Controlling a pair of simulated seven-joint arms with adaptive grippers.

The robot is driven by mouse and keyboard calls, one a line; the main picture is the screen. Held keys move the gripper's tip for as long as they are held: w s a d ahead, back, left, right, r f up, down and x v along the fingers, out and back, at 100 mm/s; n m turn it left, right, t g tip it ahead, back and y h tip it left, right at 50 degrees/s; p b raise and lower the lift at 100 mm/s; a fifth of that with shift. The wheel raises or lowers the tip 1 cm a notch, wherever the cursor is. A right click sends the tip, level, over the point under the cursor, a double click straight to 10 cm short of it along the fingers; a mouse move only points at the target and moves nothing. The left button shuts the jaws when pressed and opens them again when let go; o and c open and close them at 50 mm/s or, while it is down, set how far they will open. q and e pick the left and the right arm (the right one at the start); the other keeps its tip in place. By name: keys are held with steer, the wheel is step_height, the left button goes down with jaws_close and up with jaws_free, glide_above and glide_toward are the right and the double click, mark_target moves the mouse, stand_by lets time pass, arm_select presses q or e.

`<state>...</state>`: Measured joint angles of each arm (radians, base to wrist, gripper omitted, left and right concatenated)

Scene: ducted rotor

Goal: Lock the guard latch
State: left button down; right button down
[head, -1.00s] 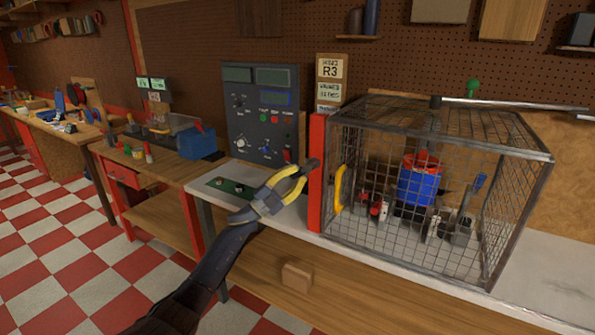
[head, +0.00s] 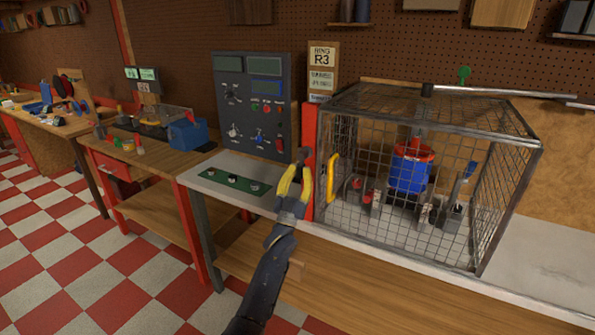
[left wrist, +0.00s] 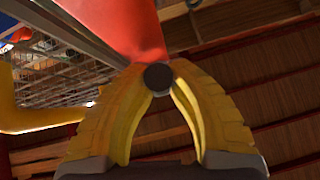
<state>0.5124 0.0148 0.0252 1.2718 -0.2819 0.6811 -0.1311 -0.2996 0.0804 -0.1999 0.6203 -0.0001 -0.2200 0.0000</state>
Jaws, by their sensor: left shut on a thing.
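The wire-mesh guard (head: 480,115) stands closed on the bench, with a red post (head: 309,150) at its left edge and a yellow handle (head: 332,178) just right of the post. The dark guard latch (head: 303,156) sticks out at the post's left side. My left gripper (head: 299,172) has its yellow fingers upright at the latch. In the left wrist view the fingertips close on the latch's round dark end (left wrist: 158,77), in front of the red post (left wrist: 125,30). The fingers partly hide the latch. My right gripper is not in view.
A control panel (head: 254,100) stands behind the gripper, left of the guard. A green plate with knobs (head: 232,182) lies on the bench to the left. Inside the guard are a blue and red rotor unit (head: 410,172) and several small parts. A grey bar (head: 500,93) runs above the guard.

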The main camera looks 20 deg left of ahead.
arm_select(q)
steer(key=shift+d+r+n+y, duration=0.1)
steer(key=shift+d+n+y, duration=0.05)
steer(key=shift+n+y, duration=0.45)
steer(key=shift+d+r+n+y, duration=0.1)
steer(key=shift+d+n+y, duration=0.05)
steer(key=shift+n+y, duration=0.45)
steer(key=c, duration=1.2)
jaws_free()
steer(key=shift+f, duration=0.1)
steer(key=shift+o, duration=0.2)
steer(key=shift+s+f, duration=0.1)
steer(key=shift+f, duration=0.05)
steer(key=v, duration=1.1)
steer(key=shift+s+f, duration=0.2)
steer(key=shift+s, duration=0.15)
